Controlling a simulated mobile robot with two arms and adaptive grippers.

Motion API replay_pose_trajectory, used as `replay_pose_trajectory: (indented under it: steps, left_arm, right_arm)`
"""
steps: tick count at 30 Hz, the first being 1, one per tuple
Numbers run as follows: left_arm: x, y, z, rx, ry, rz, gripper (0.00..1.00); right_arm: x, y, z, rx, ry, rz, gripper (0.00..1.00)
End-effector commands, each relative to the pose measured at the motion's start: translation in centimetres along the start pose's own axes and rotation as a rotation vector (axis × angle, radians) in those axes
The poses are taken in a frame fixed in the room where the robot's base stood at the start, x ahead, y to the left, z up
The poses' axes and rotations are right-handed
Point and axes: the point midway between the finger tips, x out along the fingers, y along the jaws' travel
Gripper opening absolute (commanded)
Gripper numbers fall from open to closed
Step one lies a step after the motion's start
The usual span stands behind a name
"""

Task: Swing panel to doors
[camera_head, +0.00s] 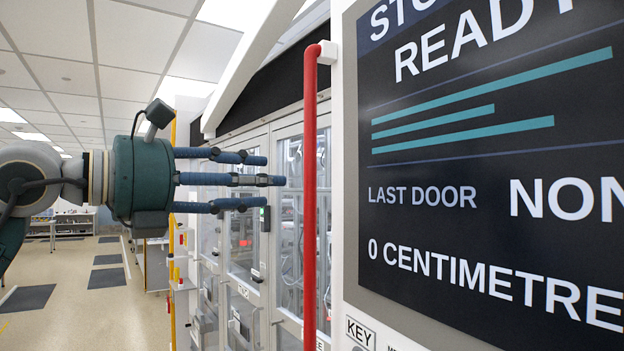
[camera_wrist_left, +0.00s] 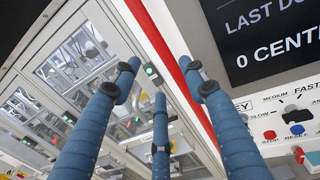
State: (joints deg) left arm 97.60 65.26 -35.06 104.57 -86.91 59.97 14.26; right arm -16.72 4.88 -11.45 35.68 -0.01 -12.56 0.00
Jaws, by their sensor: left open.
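The panel (camera_head: 350,120) fills the right of the head view, with a dark screen (camera_head: 490,165) reading "LAST DOOR" and "0 CENTIMETRE". A red vertical handle bar (camera_head: 310,200) stands at its left edge on a white bracket. The bar also crosses the left wrist view (camera_wrist_left: 158,42). The glass doors (camera_head: 276,235) of the machine stand behind the bar. My left gripper (camera_head: 275,180) is open and empty, its blue fingers pointing right toward the bar. The fingertips appear short of the bar, with no clear contact. My right gripper is in neither view.
The left wrist view shows knobs and buttons (camera_wrist_left: 297,129) below the screen, and a small green light (camera_wrist_left: 150,69) on the door frame. A yellow post (camera_head: 172,250) stands left of the doors. Open floor (camera_head: 75,300) lies at the left.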

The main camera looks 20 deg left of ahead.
Motion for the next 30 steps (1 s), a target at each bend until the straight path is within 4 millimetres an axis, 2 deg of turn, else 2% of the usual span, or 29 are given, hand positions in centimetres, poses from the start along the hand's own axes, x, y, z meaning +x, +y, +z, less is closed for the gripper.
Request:
replay_pose_trajectory:
  steps: [1,9,15,19,27,30]
  left_arm:
    - [1.0,-0.1,0.3,-0.002,0.003,-0.004,0.43]
    - [6.2,-0.1,0.4,-0.003,0.003,-0.006,0.43]
    - [8.7,-0.1,0.2,-0.004,0.000,-0.005,0.43]
    - [9.3,-0.1,0.1,-0.003,0.000,-0.005,0.43]
    - [9.4,-0.1,0.0,-0.004,-0.001,-0.005,0.43]
    - [9.4,-0.1,0.0,-0.004,-0.001,-0.005,0.23]
  right_arm:
    - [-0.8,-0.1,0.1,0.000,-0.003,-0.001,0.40]
    - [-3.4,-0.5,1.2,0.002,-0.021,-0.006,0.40]
    - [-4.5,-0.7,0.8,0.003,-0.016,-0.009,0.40]
    - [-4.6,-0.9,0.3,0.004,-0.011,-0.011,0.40]
    - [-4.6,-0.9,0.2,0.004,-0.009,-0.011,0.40]
    - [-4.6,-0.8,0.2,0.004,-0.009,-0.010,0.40]
